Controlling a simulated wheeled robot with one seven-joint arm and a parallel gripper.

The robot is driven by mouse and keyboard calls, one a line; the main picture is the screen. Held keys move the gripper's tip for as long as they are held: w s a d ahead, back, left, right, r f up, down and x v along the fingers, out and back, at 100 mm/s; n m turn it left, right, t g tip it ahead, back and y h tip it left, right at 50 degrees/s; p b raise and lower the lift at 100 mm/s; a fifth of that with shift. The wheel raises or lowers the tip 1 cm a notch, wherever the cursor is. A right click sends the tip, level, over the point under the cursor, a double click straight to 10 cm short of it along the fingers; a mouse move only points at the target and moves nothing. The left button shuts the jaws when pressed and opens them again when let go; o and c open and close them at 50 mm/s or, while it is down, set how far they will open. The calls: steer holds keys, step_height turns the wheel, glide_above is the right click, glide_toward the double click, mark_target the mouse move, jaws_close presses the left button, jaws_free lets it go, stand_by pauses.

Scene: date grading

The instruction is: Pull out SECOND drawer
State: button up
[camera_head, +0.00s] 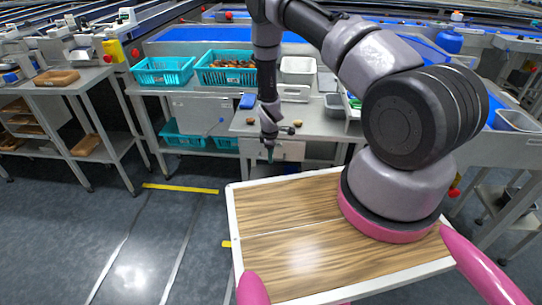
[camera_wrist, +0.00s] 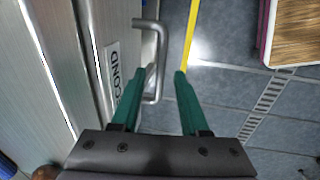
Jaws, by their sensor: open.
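The SECOND drawer's front, with its label (camera_wrist: 116,72), stands at the left of the wrist view. Its metal bar handle (camera_wrist: 158,62) sticks out to the right of the label. My gripper (camera_wrist: 160,80) is open, with one green finger on each side of the handle's lower end. I cannot tell whether either finger touches the handle. In the head view my gripper (camera_head: 269,150) points down in front of the grey table (camera_head: 240,122), at the drawer front (camera_head: 290,151) under its top. The drawer looks shut.
Two teal baskets, one empty (camera_head: 163,72) and one filled with dates (camera_head: 226,76), stand behind left. My wood-topped base is close in front. Floor at left is clear.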

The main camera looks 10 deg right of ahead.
steer(key=shift+w+f, duration=0.1)
steer(key=shift+f, duration=0.25)
jaws_close()
stand_by(1.2)
